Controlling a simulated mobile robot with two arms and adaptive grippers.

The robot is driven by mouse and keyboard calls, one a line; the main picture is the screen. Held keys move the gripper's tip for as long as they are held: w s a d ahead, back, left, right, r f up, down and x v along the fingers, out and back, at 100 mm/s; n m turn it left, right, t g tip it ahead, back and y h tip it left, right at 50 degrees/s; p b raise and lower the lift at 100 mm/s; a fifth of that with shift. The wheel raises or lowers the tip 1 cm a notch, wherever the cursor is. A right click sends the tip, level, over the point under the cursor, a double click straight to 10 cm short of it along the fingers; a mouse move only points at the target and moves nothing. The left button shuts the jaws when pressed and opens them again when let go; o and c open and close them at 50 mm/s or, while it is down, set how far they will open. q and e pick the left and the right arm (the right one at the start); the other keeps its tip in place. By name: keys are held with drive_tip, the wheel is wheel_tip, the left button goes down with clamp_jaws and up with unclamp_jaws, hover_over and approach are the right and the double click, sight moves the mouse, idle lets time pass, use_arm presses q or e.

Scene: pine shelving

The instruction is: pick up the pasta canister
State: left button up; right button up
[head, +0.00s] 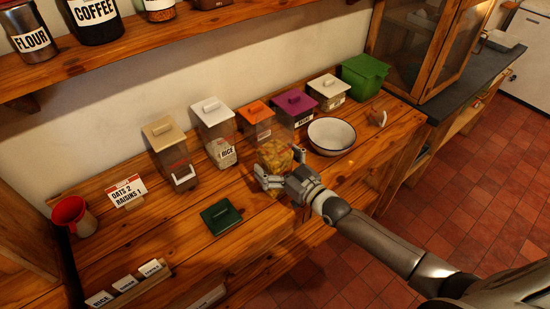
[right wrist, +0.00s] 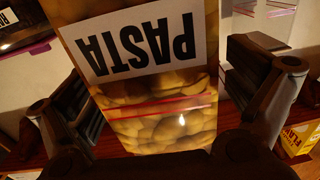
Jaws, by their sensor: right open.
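In the right wrist view the gripper (right wrist: 170,100) is open around the canister; firm contact is not visible. My left gripper is not in view.
A row of lidded canisters stands behind, including the rice canister (head: 216,130) and a purple-lidded one (head: 293,107). A white bowl (head: 332,135) is close on the right. A shelf overhangs the back.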

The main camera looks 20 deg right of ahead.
drive_tip(key=c, duration=1.6)
drive_tip(key=shift+r, duration=0.15)
drive_tip(key=shift+r, duration=0.1)
